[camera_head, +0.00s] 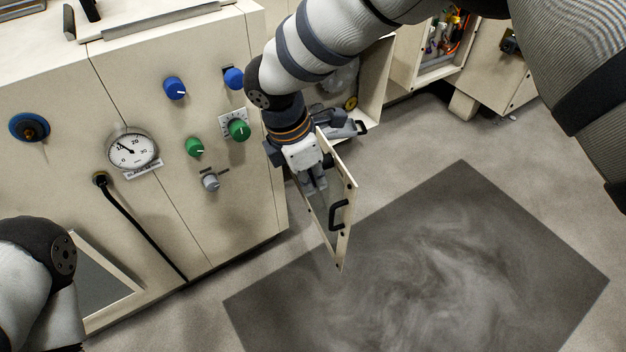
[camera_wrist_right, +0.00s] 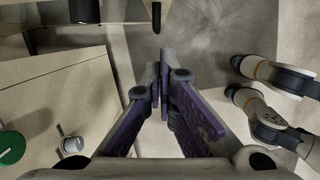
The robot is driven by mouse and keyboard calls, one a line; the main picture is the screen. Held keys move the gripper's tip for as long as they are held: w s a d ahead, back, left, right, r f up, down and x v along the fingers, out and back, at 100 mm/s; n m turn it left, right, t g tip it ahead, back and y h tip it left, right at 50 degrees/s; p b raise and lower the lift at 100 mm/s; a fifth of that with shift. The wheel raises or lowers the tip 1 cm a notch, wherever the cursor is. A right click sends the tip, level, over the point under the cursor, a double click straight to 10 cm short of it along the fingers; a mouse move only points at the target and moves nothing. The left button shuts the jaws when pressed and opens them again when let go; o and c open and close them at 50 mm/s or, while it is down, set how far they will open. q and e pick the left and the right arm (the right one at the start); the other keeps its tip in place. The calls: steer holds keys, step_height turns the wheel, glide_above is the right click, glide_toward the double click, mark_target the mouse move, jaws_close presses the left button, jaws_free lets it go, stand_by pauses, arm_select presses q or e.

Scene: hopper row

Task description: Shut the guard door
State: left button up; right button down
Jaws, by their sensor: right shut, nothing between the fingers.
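The guard door (camera_head: 348,222) is a cream-framed panel with a see-through middle and a black bar handle (camera_head: 338,214). In the head view it stands open, swung out from the cabinet front over the floor. My right gripper (camera_head: 318,187) is shut and empty, pointing down at the door's cabinet-facing side; whether it touches the panel I cannot tell. In the right wrist view the purple-padded fingers (camera_wrist_right: 162,92) are together with nothing between them. The door's hinge side is partly hidden behind my right gripper and wrist. My left arm shows at the lower left, but its gripper is out of view.
The cabinet front left of the door carries blue knobs (camera_head: 175,88), green knobs (camera_head: 239,130), a grey knob (camera_head: 210,182) and a dial gauge (camera_head: 132,151). An open cabinet with wiring (camera_head: 441,40) stands at the back. A dark mat (camera_head: 430,250) lies on clear floor right of the door.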

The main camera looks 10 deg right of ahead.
steer(key=d+f, duration=0.5)
steer(key=shift+w+d+f, duration=0.15)
steer(key=shift+w, duration=0.2)
